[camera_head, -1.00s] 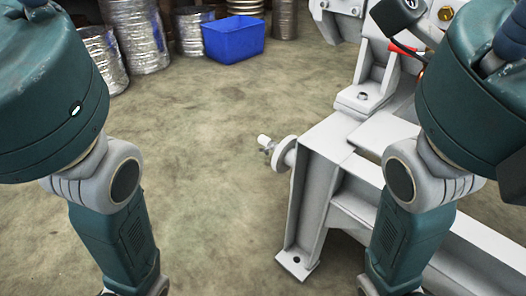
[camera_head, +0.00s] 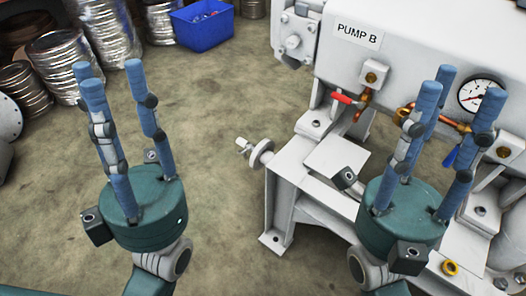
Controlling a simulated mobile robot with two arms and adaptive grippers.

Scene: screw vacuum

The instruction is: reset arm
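My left gripper (camera_head: 108,78) is at the left of the head view. Its blue fingers point upward from a dark teal palm, spread apart with nothing between them. My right gripper (camera_head: 460,85) is at the right, also with its blue fingers raised, apart and empty. It overlaps the white pump machine (camera_head: 335,85) in the picture; whether it touches the machine I cannot tell.
The machine carries a "PUMP B" label (camera_head: 358,36), a red-handled valve (camera_head: 343,98) and a pressure gauge (camera_head: 474,95).

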